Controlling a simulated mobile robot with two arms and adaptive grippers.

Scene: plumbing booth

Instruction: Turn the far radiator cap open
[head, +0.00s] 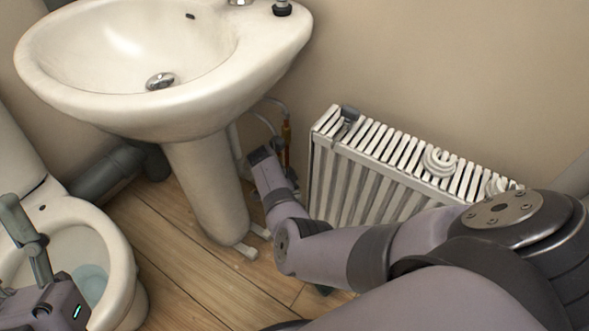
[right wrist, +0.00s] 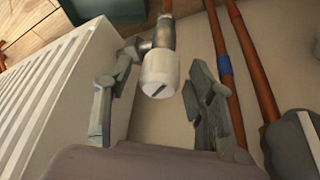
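The radiator (head: 370,165) stands against the wall in the head view, and its ribbed side shows at the left of the right wrist view (right wrist: 50,85). A white round cap (right wrist: 159,75) with a dark slot mark sits on a metal pipe fitting beside the radiator. My right gripper (right wrist: 158,105) is open, with one finger on each side of the cap and visible gaps to it. In the head view my right arm reaches to the radiator's left end, and the cap cannot be made out there. My left gripper (head: 30,240) is over the toilet, its opening unclear.
Copper pipes (right wrist: 228,60) run close beside the right finger. The sink pedestal (head: 207,185) stands left of my right wrist, under the basin (head: 150,105). White coiled items (head: 438,162) lie on the radiator. The toilet (head: 105,240) is at the lower left. Some wooden floor is bare.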

